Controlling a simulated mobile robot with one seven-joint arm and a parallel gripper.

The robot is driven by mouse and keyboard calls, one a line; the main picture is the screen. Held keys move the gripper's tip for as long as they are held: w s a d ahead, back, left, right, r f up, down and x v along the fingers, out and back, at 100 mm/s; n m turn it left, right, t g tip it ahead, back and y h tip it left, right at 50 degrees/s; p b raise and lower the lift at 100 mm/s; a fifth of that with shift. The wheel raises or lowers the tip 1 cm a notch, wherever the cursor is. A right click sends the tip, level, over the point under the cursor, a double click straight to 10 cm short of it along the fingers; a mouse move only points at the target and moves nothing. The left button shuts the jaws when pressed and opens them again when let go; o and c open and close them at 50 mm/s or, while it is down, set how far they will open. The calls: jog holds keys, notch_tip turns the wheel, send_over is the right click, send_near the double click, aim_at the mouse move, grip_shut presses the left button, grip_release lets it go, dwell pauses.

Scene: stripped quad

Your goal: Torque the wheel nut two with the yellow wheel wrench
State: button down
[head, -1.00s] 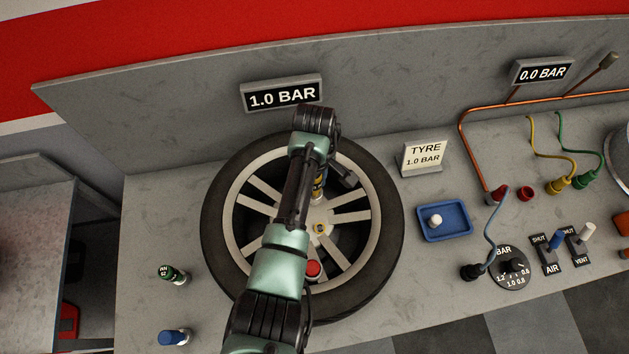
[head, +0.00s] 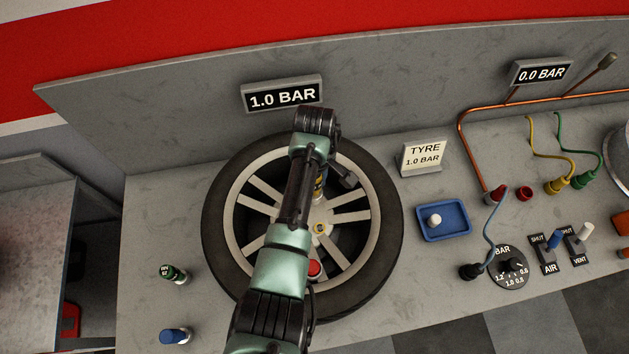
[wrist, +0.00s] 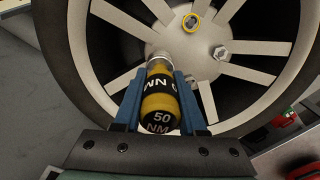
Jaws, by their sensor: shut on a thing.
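The wheel, a dark tyre on a light spoked rim (head: 262,165), lies on the grey bench. My gripper (wrist: 160,84) is above the rim, with its blue fingers shut on the yellow wheel wrench (wrist: 161,98), marked 50 NM. The wrench also shows partly beside my arm in the head view (head: 320,184). Its silver socket end (wrist: 160,60) points at the hub; I cannot tell whether it sits on a nut. Which nut is number two is not readable.
A red-topped item (head: 314,268) is at the rim's near side. A green-capped item (head: 173,274) and a blue one (head: 174,337) stand left of the tyre. A blue tray (head: 444,223), a TYRE sign (head: 423,158), hoses and air switches (head: 548,250) are to the right.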

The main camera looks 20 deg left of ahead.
jog(key=shift+f, duration=0.2)
jog(key=shift+f+b, duration=1.1)
jog(key=shift+f, duration=0.1)
jog(key=shift+r+m, duration=0.15)
jog(key=shift+m, duration=0.15)
jog(key=shift+m+p, duration=0.3)
jog(key=shift+m, duration=0.5)
jog(key=shift+m, duration=1.2)
